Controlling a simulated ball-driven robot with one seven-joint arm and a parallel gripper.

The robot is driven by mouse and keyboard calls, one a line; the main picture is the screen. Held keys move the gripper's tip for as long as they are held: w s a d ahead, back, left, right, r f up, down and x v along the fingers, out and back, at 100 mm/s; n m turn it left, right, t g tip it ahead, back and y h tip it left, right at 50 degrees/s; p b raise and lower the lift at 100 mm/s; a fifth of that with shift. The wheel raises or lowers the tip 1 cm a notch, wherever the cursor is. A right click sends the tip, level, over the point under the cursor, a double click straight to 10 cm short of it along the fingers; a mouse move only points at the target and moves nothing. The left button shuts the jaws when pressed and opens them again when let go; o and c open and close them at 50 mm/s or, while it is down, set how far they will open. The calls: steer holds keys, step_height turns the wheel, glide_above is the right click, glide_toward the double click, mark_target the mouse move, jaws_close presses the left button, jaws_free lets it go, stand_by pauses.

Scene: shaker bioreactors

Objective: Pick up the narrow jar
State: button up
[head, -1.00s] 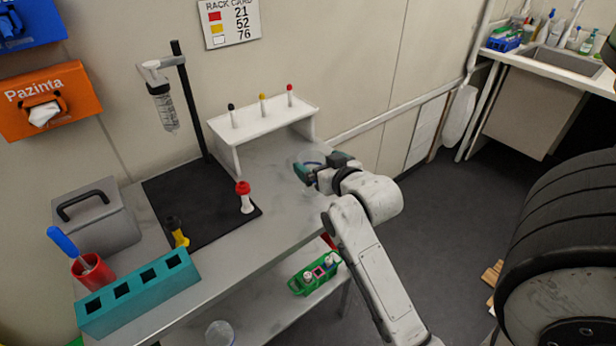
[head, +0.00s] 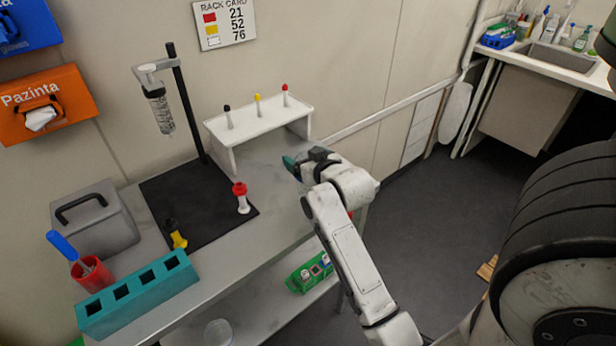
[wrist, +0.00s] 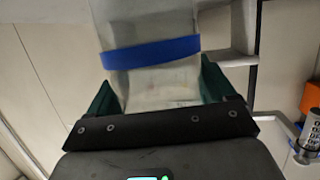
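The narrow jar (wrist: 155,80), clear with a blue band, fills the space between my gripper's two green fingers in the wrist view. My gripper (wrist: 160,88) has a finger on each side of it, close against its walls. I cannot tell whether the fingers press on it. In the head view my gripper (head: 292,164) is at the right end of the grey bench, beside the white rack, and the jar is mostly hidden behind it.
The white rack (head: 262,124) with coloured-cap tubes stands just behind my gripper. A red-capped white piece (head: 242,198) stands on the black mat (head: 205,230) to the left. A teal block (head: 138,290) is at the front left. A green caddy (head: 310,272) sits on the lower shelf.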

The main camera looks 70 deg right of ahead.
steer(key=c, duration=1.1)
steer(key=shift+r, duration=0.15)
steer(key=shift+r, duration=0.2)
steer(key=shift+s+a+r+p, duration=0.6)
steer(key=shift+s+r+p, duration=0.1)
steer(key=shift+s+r, duration=1.45)
steer(key=shift+s+a+r+p, duration=0.7)
steer(key=shift+s+r, duration=1.3)
steer(key=shift+s, duration=0.35)
steer(key=shift+s+a+r+p, duration=0.55)
steer(key=shift+s+r+p, duration=0.15)
steer(key=shift+s+r, duration=1.45)
steer(key=shift+s+f, duration=0.1)
